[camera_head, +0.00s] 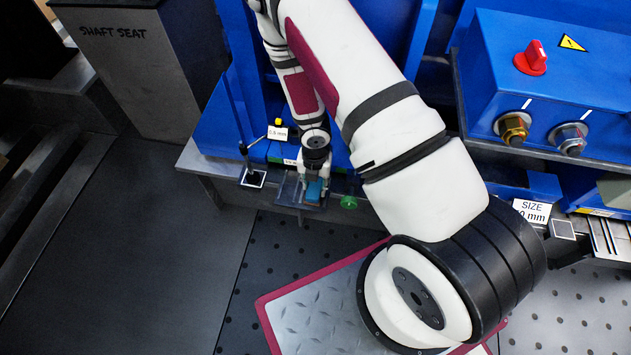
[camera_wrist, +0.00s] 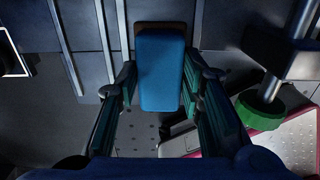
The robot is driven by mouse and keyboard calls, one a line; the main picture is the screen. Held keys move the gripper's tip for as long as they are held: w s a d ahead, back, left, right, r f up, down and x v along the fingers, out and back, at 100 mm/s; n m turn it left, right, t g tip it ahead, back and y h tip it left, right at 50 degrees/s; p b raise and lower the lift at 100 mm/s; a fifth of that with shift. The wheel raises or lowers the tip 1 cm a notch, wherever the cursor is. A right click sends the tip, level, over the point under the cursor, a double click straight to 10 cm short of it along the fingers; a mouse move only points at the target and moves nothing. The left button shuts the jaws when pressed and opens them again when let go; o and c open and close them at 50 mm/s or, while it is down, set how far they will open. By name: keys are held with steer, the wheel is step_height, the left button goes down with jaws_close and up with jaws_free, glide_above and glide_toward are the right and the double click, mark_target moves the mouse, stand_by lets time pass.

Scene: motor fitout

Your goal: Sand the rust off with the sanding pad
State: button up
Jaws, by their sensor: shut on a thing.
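The sanding pad is a blue block (camera_head: 314,192) with a brownish layer along its far edge, clearest in the wrist view (camera_wrist: 161,75). My gripper (camera_head: 316,174) is shut on it, with one dark green-lined finger on each side, as the wrist view shows (camera_wrist: 158,88). In the head view the pad is at the front edge of the grey bench, below a blue machine. I cannot make out any rust in either view. Whether the pad touches a surface is unclear.
A green round part (camera_head: 349,202) is just right of the pad. A dark post with a white-edged square (camera_head: 252,178) stands to the left. A blue control box (camera_head: 545,85) with a red knob is at right. A grey "SHAFT SEAT" block (camera_head: 150,75) is at upper left.

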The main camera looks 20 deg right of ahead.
steer(key=shift+s+a+b, duration=0.8)
steer(key=shift+s+b, duration=0.3)
steer(key=shift+b, duration=0.2)
steer(key=shift+o, duration=0.2)
steer(key=shift+w+d+p, duration=0.65)
steer(key=shift+w+p, duration=0.2)
steer(key=shift+p, duration=0.2)
steer(key=shift+w+d+p, duration=0.4)
steer(key=shift+w+p, duration=0.1)
steer(key=shift+p, duration=0.15)
jaws_close()
steer(key=shift+w+d+p, duration=0.45)
steer(key=shift+w+p, duration=0.25)
steer(key=shift+p, duration=0.45)
